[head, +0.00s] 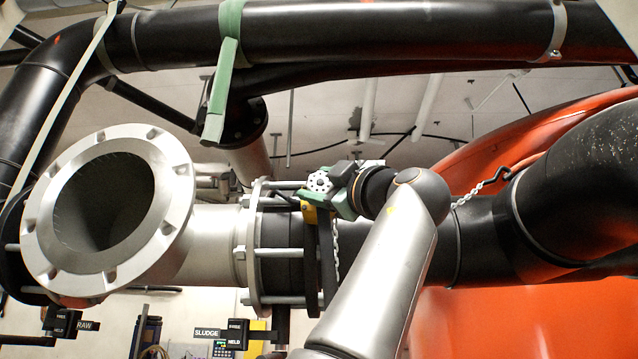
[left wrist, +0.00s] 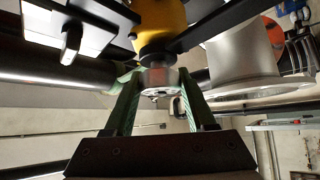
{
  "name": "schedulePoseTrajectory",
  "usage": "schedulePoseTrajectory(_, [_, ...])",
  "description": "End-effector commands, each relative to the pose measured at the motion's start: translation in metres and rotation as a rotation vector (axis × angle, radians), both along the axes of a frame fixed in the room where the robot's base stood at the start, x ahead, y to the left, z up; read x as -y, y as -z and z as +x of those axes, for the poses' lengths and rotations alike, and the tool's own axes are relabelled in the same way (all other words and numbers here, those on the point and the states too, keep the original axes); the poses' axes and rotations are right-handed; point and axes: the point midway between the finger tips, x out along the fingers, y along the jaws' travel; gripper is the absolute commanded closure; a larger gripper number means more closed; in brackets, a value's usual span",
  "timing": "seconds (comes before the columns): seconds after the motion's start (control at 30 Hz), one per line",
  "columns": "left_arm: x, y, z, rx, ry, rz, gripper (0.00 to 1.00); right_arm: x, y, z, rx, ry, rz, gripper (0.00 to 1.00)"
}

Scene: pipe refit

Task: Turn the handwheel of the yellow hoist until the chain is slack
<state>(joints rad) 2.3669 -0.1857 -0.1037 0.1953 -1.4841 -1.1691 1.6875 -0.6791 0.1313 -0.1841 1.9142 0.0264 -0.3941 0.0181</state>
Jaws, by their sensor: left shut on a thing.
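The yellow hoist (head: 308,213) is mostly hidden behind my left gripper and the pipe flange bars. Its body (left wrist: 160,27) shows larger in the left wrist view, above the grey handwheel (left wrist: 160,79). My left gripper (left wrist: 159,84) has its green fingers on either side of the handwheel, shut on it. In the head view, a pale, holed round part (head: 320,182) shows at this gripper. A length of chain (head: 482,190) slants up to a dark hook and looks nearly straight. Another length (head: 335,245) hangs below the gripper. My right gripper is not in view.
A grey flanged pipe end (head: 178,215) opens at the left. Black pipes (head: 400,30) cross above, and a thick black pipe (head: 570,185) runs right before a large orange body (head: 500,320). A green strap (head: 222,90) hangs from the upper pipe. Room around the gripper is tight.

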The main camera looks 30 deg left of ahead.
Motion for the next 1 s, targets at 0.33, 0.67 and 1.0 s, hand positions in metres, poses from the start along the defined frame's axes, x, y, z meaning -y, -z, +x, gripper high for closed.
schedulePoseTrajectory(0.33, [0.0004,-0.0006,-0.0008,0.003,-0.001,0.002,1.0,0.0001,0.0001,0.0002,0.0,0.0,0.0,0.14])
schedulePoseTrajectory(0.67, [-0.0003,0.0006,-0.0003,0.001,-0.002,-0.001,0.14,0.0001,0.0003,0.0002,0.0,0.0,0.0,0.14])
schedulePoseTrajectory(1.0, [0.0088,0.0076,-0.0034,0.003,-0.001,0.0,0.14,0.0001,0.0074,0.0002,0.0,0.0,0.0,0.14])
